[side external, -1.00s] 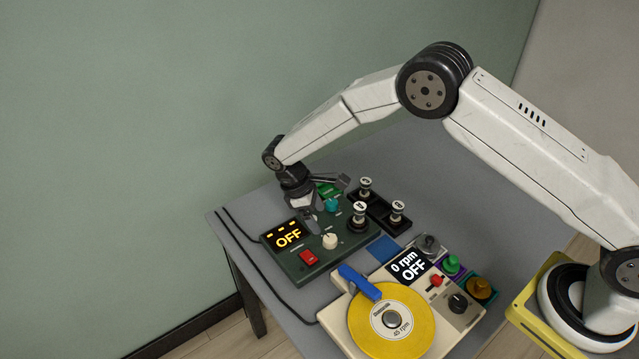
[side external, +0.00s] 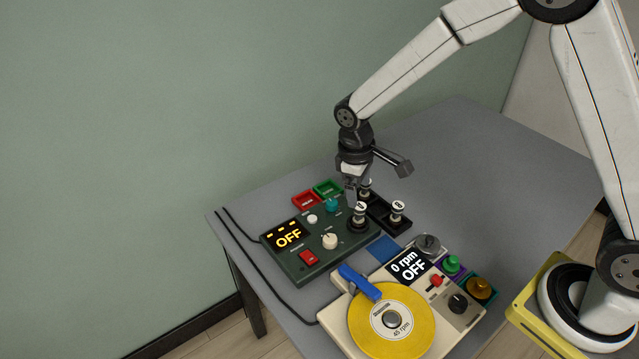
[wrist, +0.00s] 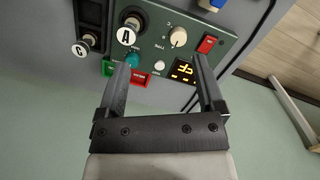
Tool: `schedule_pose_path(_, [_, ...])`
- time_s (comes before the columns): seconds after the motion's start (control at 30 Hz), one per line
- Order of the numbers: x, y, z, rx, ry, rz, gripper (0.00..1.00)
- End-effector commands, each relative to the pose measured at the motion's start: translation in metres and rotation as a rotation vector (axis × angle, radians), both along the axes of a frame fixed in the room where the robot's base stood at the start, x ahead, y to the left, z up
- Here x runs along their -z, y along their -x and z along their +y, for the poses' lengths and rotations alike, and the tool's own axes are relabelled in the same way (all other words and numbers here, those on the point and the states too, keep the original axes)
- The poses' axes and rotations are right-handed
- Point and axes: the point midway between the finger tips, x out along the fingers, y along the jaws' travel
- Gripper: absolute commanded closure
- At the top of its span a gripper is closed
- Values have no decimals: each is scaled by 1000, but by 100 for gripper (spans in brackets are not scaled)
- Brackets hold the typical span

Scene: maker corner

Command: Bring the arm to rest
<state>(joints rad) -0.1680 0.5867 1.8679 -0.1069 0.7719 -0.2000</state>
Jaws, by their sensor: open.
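My gripper (side external: 351,198) is above the back right part of the green control box (side external: 345,258), near a black-and-white knobbed post, in the side view. In the wrist view my gripper (wrist: 163,72) has its two fingers wide apart with nothing between them. The box's display (side external: 288,237) reads OFF. The box also carries a red switch (side external: 308,258), a cream knob (side external: 330,241) and a teal knob (side external: 333,205). The post marked A (wrist: 126,36) stands on the box in the wrist view.
A record player with a yellow disc (side external: 377,325) and a display reading 0 rpm OFF (side external: 409,266) stands in front. A black tray (side external: 381,216) with white-topped posts is behind. Red (side external: 305,200) and green (side external: 327,187) trays lie at the back. The grey table (side external: 470,150) is clear at the back right.

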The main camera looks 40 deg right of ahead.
Motion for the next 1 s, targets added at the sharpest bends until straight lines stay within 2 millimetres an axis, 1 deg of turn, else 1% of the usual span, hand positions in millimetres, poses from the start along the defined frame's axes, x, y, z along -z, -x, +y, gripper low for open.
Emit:
schedule_pose_path(0.03, [-7,8,-6,28,-9,-21,13])
schedule_pose_path(0.1, [-15,19,-12,67,-21,-50,13])
schedule_pose_path(0.3, [-32,53,-29,181,-55,-132,13])
schedule_pose_path(0.5, [-43,90,-44,296,-87,-215,13])
schedule_pose_path(0.7, [-48,123,-54,391,-112,-282,13])
schedule_pose_path(0.83, [-49,135,-57,425,-119,-306,13])
schedule_pose_path(1.0, [-49,140,-58,441,-122,-315,13])
